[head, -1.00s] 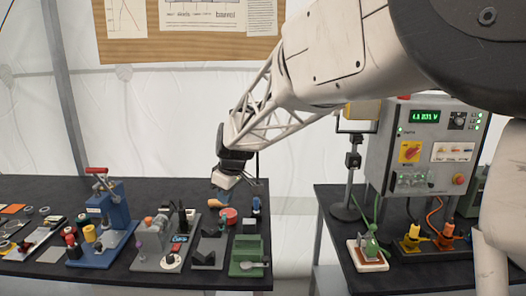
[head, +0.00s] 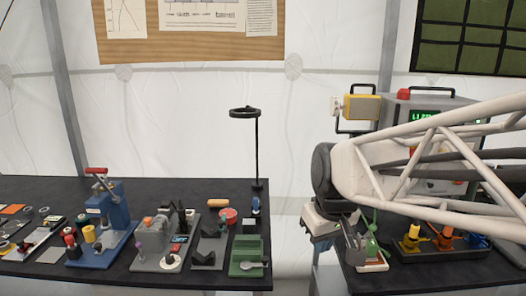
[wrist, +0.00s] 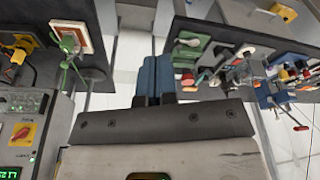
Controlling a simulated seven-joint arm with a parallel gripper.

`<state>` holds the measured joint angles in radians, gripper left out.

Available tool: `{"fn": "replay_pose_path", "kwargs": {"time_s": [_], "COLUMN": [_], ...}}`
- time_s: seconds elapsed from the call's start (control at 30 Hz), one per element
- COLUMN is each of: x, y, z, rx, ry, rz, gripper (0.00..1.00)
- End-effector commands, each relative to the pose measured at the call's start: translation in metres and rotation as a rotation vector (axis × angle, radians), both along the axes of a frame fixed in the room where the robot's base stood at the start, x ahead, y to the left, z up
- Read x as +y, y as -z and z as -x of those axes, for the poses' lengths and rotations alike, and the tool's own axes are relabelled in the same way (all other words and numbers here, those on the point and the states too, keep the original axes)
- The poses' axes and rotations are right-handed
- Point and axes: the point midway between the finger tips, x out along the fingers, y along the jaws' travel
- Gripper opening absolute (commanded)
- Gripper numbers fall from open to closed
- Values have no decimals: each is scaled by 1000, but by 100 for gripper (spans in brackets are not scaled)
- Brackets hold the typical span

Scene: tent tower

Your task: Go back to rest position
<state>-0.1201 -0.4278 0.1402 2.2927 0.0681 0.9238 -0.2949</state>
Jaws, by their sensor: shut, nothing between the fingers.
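My gripper (head: 322,242) hangs in the gap between the two dark tables in the head view, close to the left edge of the right table. Its fingers point down. In the wrist view the blue fingers (wrist: 155,78) lie side by side, shut with nothing between them. My arm reaches in from the right edge of the head view and covers much of the control box.
The left table (head: 190,279) holds a blue press (head: 112,222), a green fixture (head: 246,252) and a black ring stand (head: 257,150). The right table (head: 420,278) holds a green clamp (head: 371,248), yellow and orange connectors (head: 412,238) and the control box (head: 400,105).

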Motion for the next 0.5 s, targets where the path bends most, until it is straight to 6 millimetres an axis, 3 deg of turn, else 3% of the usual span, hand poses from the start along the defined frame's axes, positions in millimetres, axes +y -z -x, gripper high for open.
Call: {"fn": "replay_pose_path", "kwargs": {"time_s": [0.3, 0.5], "x": [-45, -60], "y": [19, 33], "z": [85, 122], "rx": [-9, -11], "ry": [246, 356], "rz": [1, 2], "gripper": [0, 0]}}
